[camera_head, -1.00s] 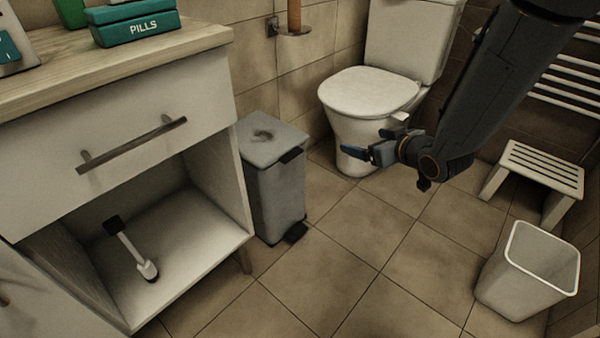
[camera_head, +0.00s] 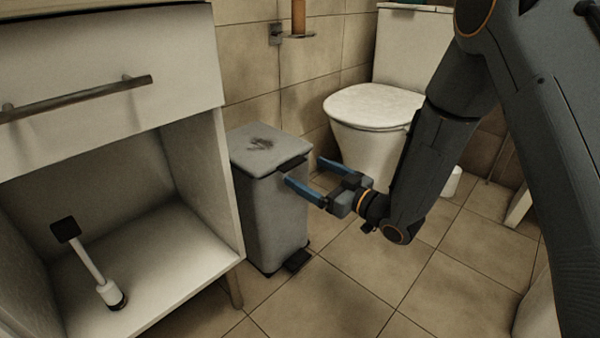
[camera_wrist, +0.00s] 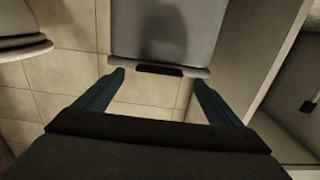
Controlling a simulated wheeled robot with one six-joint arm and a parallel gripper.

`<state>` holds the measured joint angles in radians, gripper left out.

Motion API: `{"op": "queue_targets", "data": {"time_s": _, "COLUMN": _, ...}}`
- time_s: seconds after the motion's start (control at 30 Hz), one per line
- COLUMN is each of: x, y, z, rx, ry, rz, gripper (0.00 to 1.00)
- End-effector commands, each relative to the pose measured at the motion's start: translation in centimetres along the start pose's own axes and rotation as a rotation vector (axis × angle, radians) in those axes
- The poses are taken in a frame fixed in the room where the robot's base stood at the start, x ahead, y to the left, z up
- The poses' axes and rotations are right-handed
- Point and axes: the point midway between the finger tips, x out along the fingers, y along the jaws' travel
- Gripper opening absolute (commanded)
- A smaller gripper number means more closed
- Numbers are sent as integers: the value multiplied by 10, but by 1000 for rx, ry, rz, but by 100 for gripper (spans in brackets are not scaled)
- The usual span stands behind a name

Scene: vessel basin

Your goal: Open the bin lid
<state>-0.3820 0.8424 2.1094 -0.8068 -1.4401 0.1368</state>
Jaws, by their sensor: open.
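The grey pedal bin (camera_head: 268,208) stands upright on the floor between the cabinet and the toilet. Its lid (camera_head: 258,149) is down, with a dark smudge on top and a dark tab (camera_head: 292,165) at its front edge. My gripper (camera_head: 304,178) is open and empty in front of that edge, its blue fingers pointing at the bin. In the wrist view the lid (camera_wrist: 160,35) lies just ahead of the fingertips (camera_wrist: 157,77), with the dark tab (camera_wrist: 159,70) between them. I cannot tell whether either finger touches the bin.
The white cabinet (camera_head: 215,175) with its open lower shelf stands close on the bin's left; a brush-like tool (camera_head: 92,265) is inside. The toilet (camera_head: 375,110) is behind on the right. The bin's black pedal (camera_head: 298,261) is near the floor. Floor in front is clear.

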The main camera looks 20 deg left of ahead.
Motion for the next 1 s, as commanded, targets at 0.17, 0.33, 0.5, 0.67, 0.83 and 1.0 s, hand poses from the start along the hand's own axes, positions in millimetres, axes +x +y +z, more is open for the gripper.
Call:
{"op": "queue_targets", "data": {"time_s": 0.17, "x": 28, "y": 0, "z": 2, "rx": -2, "ry": 1, "rz": -1, "gripper": 89}}
{"op": "queue_targets", "data": {"time_s": 0.33, "x": 42, "y": 0, "z": 2, "rx": -1, "ry": -1, "rz": 0, "gripper": 89}}
{"op": "queue_targets", "data": {"time_s": 0.5, "x": 45, "y": 0, "z": 0, "rx": 0, "ry": -1, "rz": 1, "gripper": 89}}
{"op": "queue_targets", "data": {"time_s": 0.67, "x": 45, "y": 0, "z": 0, "rx": 0, "ry": -1, "rz": 2, "gripper": 89}}
{"op": "queue_targets", "data": {"time_s": 0.83, "x": 45, "y": 0, "z": 0, "rx": 0, "ry": -1, "rz": 2, "gripper": 60}}
{"op": "queue_targets", "data": {"time_s": 1.0, "x": 45, "y": 0, "z": 0, "rx": 0, "ry": -1, "rz": 2, "gripper": 32}}
